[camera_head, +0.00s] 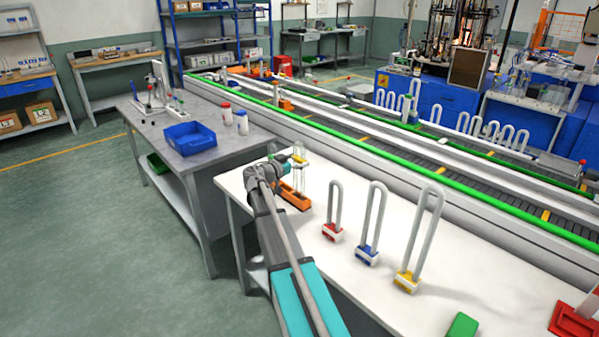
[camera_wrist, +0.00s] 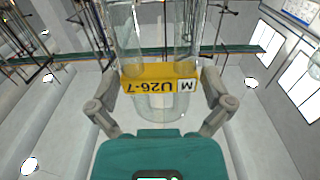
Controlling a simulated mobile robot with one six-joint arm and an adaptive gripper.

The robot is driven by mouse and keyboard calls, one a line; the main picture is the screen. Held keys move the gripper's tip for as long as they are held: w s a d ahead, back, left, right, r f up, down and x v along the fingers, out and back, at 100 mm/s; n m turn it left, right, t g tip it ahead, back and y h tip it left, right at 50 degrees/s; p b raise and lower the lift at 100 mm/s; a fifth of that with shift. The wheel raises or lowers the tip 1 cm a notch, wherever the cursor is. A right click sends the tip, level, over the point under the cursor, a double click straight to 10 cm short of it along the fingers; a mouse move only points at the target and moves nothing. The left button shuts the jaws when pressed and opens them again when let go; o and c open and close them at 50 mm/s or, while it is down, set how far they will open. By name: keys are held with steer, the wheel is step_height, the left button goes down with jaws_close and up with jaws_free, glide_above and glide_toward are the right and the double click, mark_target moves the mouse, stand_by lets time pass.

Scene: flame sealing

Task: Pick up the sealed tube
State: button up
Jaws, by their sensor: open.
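A clear glass tube (camera_head: 299,173) with a yellow band stands upright in an orange rack (camera_head: 293,196) on the white table. In the wrist view the tube (camera_wrist: 158,105) carries a yellow label, "U26-7" with an "M", seen upside down. My gripper (camera_head: 284,162) is beside the tube at the height of its upper part. In the wrist view the fingers of my gripper (camera_wrist: 153,25) are spread on both sides of the tube, open and not closed on it. The far end of the tube is cut off there. Whether its end is sealed cannot be told.
Red (camera_head: 332,232), blue (camera_head: 367,255) and yellow (camera_head: 406,280) bases with tall white loops stand along the white table (camera_head: 455,220). A conveyor (camera_head: 400,152) runs behind. A grey table with a blue bin (camera_head: 190,137) stands to the left.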

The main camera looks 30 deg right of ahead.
steer(key=shift+d, duration=0.2)
stand_by(0.4)
steer(key=c, duration=0.9)
steer(key=shift+r, duration=0.2)
steer(key=shift+c, duration=0.2)
step_height(320, 180, up, 3)
steer(key=p, duration=0.3)
steer(key=s+a+r+p, duration=0.8)
steer(key=s+r+p, duration=0.1)
steer(key=s+p, duration=0.1)
steer(key=shift+s+r, duration=0.3)
steer(key=shift+s, duration=0.45)
